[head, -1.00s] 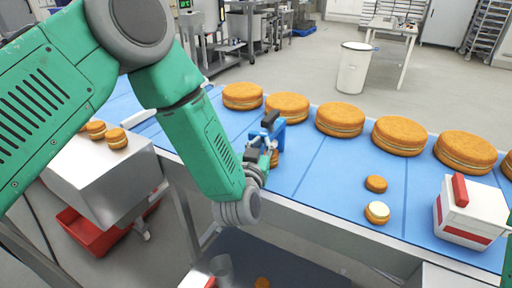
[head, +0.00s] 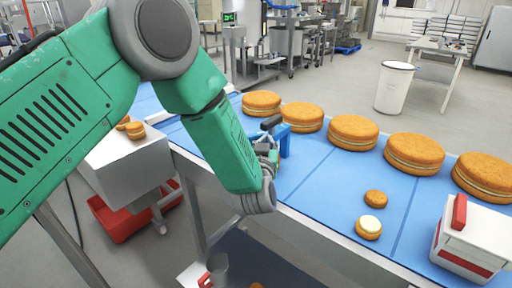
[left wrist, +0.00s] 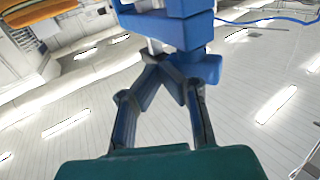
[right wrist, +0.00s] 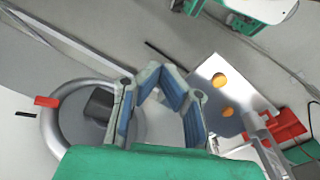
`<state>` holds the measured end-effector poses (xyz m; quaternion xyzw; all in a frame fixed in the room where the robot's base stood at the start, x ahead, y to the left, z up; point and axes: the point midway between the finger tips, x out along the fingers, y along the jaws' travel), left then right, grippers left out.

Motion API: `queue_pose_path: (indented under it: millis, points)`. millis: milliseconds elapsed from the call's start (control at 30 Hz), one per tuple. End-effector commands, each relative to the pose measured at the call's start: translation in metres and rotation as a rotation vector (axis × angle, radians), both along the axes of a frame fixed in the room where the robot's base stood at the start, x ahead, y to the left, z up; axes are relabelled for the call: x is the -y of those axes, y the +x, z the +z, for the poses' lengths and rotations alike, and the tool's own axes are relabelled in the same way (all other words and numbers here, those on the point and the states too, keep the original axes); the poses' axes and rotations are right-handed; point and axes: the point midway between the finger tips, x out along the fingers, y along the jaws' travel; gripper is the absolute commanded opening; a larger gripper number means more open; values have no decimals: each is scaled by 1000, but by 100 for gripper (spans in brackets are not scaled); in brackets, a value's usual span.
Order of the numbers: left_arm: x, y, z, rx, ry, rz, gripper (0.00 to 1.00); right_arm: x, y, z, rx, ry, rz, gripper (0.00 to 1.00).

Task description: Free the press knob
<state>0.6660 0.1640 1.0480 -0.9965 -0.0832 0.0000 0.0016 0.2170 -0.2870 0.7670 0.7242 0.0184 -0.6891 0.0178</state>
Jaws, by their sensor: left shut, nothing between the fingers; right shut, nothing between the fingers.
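The blue press (head: 284,143) stands on the blue belt, with a dark knob or handle (head: 271,122) at its top. My left gripper (head: 270,154) is right beside the press on its near side, and my arm partly hides it. In the left wrist view the left gripper (left wrist: 165,62) is shut and empty, its tips close under blue press parts (left wrist: 180,30); I cannot tell whether they touch. My right gripper (right wrist: 158,72) shows only in the right wrist view, shut and empty, away from the press.
Several large filled rounds (head: 353,132) line the belt's far side. A small round (head: 375,198) and a cream-topped one (head: 368,228) lie nearer. A white box with a red handle (head: 472,240) stands at right. A grey box (head: 130,165) with small rounds is at left.

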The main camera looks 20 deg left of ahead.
Motion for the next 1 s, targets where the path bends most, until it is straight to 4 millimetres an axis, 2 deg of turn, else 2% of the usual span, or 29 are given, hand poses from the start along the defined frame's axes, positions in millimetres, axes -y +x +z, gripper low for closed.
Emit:
queue_pose_path:
  millis: [433,1000]
  points:
    - [6,10,0,0,5,0,0,0,0,-7,0,0,0,0]
    - [6,13,1,0,3,-1,0,0,0,-9,0,0,0,0]
